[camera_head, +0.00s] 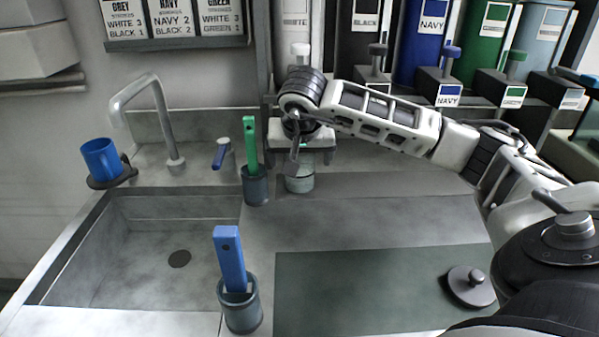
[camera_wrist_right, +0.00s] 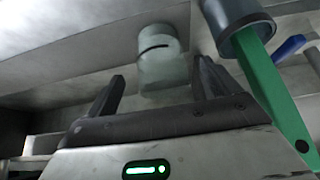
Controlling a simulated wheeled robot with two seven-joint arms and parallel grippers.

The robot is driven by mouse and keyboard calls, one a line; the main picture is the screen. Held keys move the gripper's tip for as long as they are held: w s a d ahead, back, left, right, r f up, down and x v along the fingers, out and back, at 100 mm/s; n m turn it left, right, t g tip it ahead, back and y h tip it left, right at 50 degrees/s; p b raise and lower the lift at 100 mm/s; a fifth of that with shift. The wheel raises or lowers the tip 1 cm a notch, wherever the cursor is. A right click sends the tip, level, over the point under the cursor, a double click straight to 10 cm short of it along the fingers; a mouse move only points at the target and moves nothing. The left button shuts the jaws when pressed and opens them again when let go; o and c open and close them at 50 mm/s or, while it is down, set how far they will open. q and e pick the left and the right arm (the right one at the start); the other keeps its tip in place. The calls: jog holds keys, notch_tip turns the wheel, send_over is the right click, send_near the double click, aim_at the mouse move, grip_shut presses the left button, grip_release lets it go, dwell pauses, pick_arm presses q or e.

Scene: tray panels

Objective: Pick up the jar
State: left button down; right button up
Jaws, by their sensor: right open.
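The jar (camera_head: 299,181) is a small pale greenish, cloudy cylinder standing on the counter by the wall, below my right gripper (camera_head: 303,150) in the head view. The gripper hides its upper part there. In the right wrist view the jar (camera_wrist_right: 160,62) lies beyond and between the two dark fingers, with a dark curved mark on it. My right gripper (camera_wrist_right: 160,88) is open, with nothing held. My left gripper is not in view.
A dark cup with a green-handled tool (camera_head: 250,145) stands close left of the jar. Another cup holds a blue-handled tool (camera_head: 229,258) in front. A sink (camera_head: 150,215) with a faucet is left. A lid-like disc (camera_head: 468,287) lies right on the dark mat (camera_head: 370,290).

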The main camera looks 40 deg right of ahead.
jog(key=shift+w+d+p+x, duration=0.1)
jog(key=shift+p+x, duration=0.05)
jog(key=shift+x, duration=1.25)
jog(key=shift+w+d+p+x, duration=0.15)
jog(key=shift+x, duration=1.2)
jog(key=shift+r, duration=0.25)
jog(key=c, duration=1.2)
jog(key=shift+c, duration=1)
jog(key=shift+r, duration=0.15)
